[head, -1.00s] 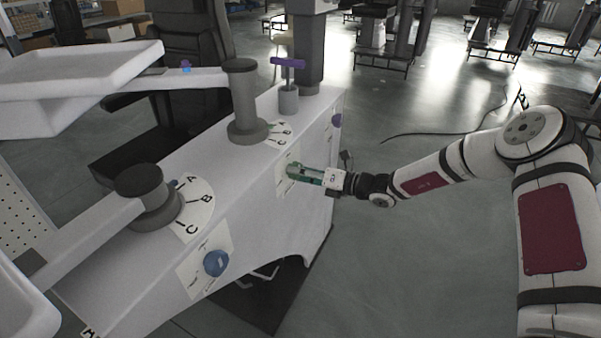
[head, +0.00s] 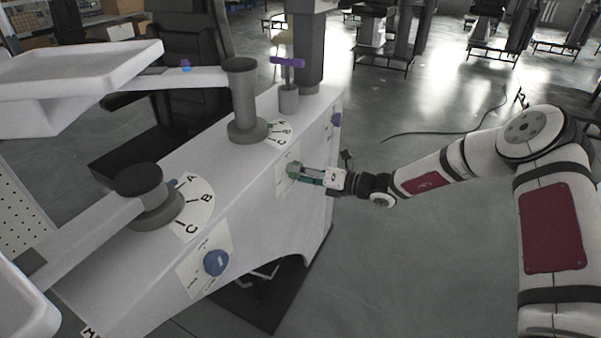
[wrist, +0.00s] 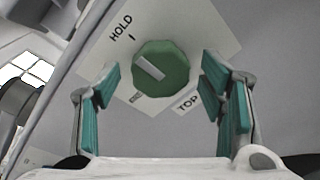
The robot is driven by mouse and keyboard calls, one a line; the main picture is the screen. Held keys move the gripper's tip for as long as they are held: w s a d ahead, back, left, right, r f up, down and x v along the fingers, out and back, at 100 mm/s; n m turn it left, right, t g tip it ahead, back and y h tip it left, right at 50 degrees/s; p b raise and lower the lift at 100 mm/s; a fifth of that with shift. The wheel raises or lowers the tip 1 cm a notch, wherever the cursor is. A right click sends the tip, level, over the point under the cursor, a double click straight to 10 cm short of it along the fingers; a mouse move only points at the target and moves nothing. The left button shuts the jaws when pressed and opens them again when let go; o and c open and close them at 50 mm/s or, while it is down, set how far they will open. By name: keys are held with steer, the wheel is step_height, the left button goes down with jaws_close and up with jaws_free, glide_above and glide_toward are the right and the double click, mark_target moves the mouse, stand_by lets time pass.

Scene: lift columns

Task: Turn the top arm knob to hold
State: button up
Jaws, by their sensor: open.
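The green knob (wrist: 161,70) sits on a white label plate (wrist: 205,35) marked HOLD and TOP in the wrist view. A pale pointer bar on the knob slants toward the upper left, to the left of the HOLD mark's line. My gripper (wrist: 160,88) is open, with one teal finger pad on each side of the knob and visible gaps to both. In the head view the knob (head: 292,170) is on the column's side panel, and my gripper (head: 304,174) reaches it from the right. The fingertips partly hide the knob there.
A blue knob (head: 216,262) sits on the same panel, nearer. A purple knob (head: 337,119) is at the far end. Grey posts with A, B, C dials and a purple-handled lever (head: 288,63) stand on top. Open floor (head: 400,260) lies to the right.

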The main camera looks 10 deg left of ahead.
steer(key=v, duration=1.2)
steer(key=shift+f, duration=0.1)
steer(key=s+d+r+n+g+h, duration=0.1)
steer(key=s+r+n+g+h, duration=0.3)
steer(key=s+r+n, duration=0.45)
steer(key=s+r+n+g+h, duration=0.3)
steer(key=s+r+n, duration=0.3)
steer(key=s+n, duration=0.5)
steer(key=s+d+r+n+t+h, duration=0.1)
steer(key=s+d+r+n+h, duration=0.15)
steer(key=s+d+n, duration=0.4)
steer(key=s+d+r+n+t+h, duration=0.1)
steer(key=s+d+r+h, duration=0.2)
steer(key=s, duration=0.7)
steer(key=s+d+r+n+t+h, duration=0.1)
steer(key=s+d+n+h, duration=0.25)
steer(key=s+d, duration=0.4)
step_height(320, 180, up, 16)
steer(key=s+a+t+p, duration=0.1)
steer(key=t+p, duration=0.1)
steer(key=p, duration=1.2)
steer(key=shift+a+f+n+t, duration=0.2)
steer(key=shift+f+n+t, duration=0.05)
steer(key=shift+n+t, duration=0.1)
